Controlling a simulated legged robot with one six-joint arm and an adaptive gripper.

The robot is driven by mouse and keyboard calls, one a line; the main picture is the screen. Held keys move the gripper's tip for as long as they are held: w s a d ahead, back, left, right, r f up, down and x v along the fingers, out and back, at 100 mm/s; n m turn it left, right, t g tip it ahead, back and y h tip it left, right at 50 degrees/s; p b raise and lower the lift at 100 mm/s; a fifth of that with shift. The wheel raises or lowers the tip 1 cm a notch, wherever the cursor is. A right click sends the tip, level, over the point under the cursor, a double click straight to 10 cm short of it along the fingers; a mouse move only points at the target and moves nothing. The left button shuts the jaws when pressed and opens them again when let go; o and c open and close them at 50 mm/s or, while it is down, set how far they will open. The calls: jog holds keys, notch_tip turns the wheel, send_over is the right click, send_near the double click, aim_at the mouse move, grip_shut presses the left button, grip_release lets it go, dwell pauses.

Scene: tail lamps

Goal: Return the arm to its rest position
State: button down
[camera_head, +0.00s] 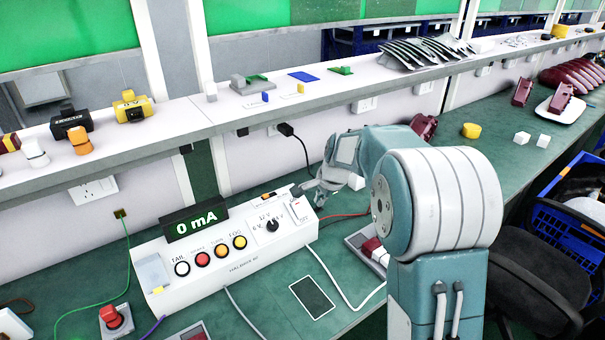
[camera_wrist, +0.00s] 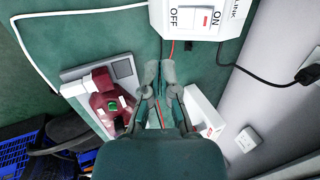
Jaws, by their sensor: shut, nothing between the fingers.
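My gripper (camera_head: 303,192) is at the right end of the white test box, close to its on/off switch (camera_head: 299,210). In the wrist view my gripper (camera_wrist: 160,72) points at the green bench, its fingers shut and empty just below the box's edge. The box (camera_head: 240,262) has a display (camera_head: 195,222) reading 0 mA, several round buttons and a dial. A dark red tail lamp (camera_wrist: 112,100) sits on a grey fixture (camera_wrist: 75,76) beside my fingers; in the head view my arm partly hides it (camera_head: 372,247).
A white shelf (camera_head: 180,115) with lamp parts runs behind the bench. A red push button (camera_head: 111,317) stands at front left. Wires cross the bench. A white block (camera_wrist: 204,112) lies right of my fingers. A black chair (camera_head: 525,280) and blue crate (camera_head: 575,215) are at right.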

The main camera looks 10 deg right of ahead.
jog(key=s+a+r+n, duration=0.1)
jog(key=s+r+n, duration=0.25)
jog(key=s, duration=0.45)
jog(key=s+a+r+n+t+h, duration=0.1)
jog(key=s+r+n, duration=0.2)
jog(key=s+r, duration=0.35)
jog(key=s+a+r+n, duration=0.1)
jog(key=s+r+n, duration=0.15)
jog(key=s, duration=0.75)
jog(key=s+f+n, duration=0.2)
jog(key=s+n, duration=0.2)
jog(key=s, duration=0.6)
jog(key=shift+t+h, duration=0.3)
jog(key=shift+h, duration=0.1)
